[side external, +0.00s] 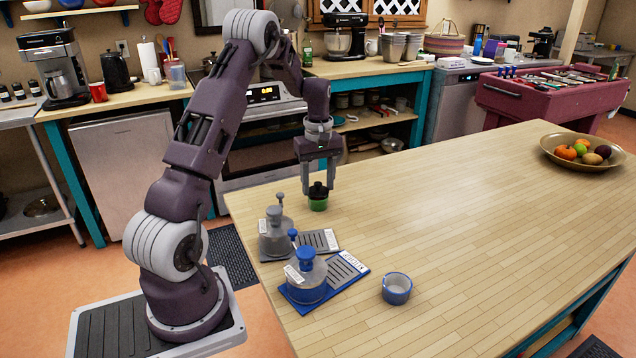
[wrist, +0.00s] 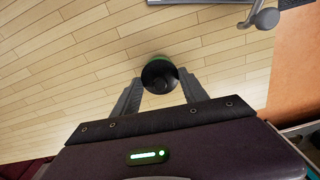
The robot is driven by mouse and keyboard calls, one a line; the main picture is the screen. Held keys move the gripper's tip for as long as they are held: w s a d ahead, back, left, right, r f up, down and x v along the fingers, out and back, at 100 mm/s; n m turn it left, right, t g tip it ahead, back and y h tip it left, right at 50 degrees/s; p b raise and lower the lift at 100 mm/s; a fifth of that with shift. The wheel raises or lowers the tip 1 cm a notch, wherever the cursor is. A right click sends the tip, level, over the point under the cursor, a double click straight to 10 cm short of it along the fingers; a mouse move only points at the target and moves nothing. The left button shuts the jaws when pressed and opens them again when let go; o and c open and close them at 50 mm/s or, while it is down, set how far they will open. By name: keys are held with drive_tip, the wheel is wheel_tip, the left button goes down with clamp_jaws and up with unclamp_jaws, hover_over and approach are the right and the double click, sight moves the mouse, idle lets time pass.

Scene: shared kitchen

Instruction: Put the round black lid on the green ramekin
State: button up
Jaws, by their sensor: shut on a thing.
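The green ramekin (side external: 318,205) stands on the wooden table below my gripper. The round black lid (side external: 318,190) is at the top of the ramekin, between my fingers; in the side view I cannot tell whether it is fully seated. My gripper (side external: 319,186) points down and is shut on the lid. In the wrist view, my gripper (wrist: 160,93) has a finger on each side of the lid (wrist: 160,73), and a green rim of the ramekin (wrist: 153,57) shows past the lid's far edge.
A grey press-like device (side external: 275,236) and a blue one (side external: 306,277) stand near the table's left edge. A blue ramekin (side external: 397,288) is to their right. A fruit bowl (side external: 548,152) sits at the far right. The middle of the table is clear.

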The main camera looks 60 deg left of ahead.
sight(318, 183)
drive_tip(key=shift+f, duration=0.45)
drive_tip(key=o, duration=1)
drive_tip(key=shift+r, duration=5.45)
